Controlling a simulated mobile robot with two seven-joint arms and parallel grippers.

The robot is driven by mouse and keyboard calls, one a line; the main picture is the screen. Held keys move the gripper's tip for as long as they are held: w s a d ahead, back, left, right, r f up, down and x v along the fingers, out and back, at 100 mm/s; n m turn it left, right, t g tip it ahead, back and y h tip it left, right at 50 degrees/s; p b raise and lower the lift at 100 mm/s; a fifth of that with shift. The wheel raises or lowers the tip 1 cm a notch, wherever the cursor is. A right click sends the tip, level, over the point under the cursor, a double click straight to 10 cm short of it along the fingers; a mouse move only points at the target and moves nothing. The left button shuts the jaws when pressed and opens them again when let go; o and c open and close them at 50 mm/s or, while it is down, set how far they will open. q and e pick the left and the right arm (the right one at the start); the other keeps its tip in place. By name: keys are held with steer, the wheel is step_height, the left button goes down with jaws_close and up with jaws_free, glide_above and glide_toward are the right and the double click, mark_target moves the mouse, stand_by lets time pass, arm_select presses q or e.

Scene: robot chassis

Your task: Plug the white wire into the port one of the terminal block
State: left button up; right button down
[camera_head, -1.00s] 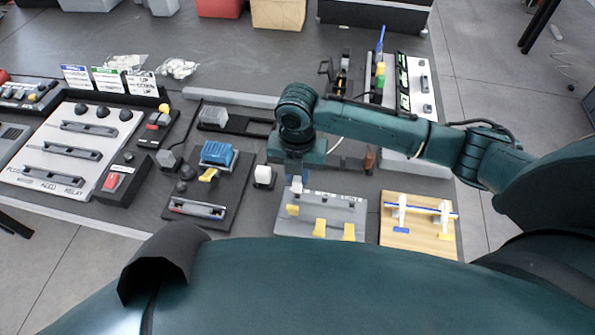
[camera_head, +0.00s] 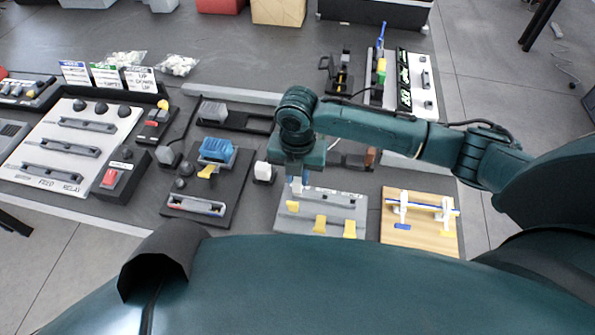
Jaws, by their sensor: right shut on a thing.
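My right gripper (camera_head: 296,182) points down over the left end of a grey block (camera_head: 345,203) with several yellow levers, which looks like the terminal block. It is shut on a small white piece (camera_head: 297,187), which looks like the end of the white wire. The piece is at the block's back left edge, above the leftmost yellow lever (camera_head: 292,206). I cannot tell whether it is inside a port. A thin pale wire (camera_head: 335,145) shows just right of the gripper; the arm hides much of its run. My left gripper is not in view.
A wooden board with white posts (camera_head: 420,230) stands right of the block. A dark board with a blue motor-like part (camera_head: 217,150) and a white cube (camera_head: 264,171) are to the left. A white panel (camera_head: 75,150) lies farther left. Bins stand at the back.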

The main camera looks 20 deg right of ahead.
steer(key=shift+f, duration=0.4)
steer(key=c, duration=1.2)
jaws_free()
steer(key=shift+c, duration=0.2)
step_height(320, 180, up, 13)
steer(key=shift+b, duration=0.35)
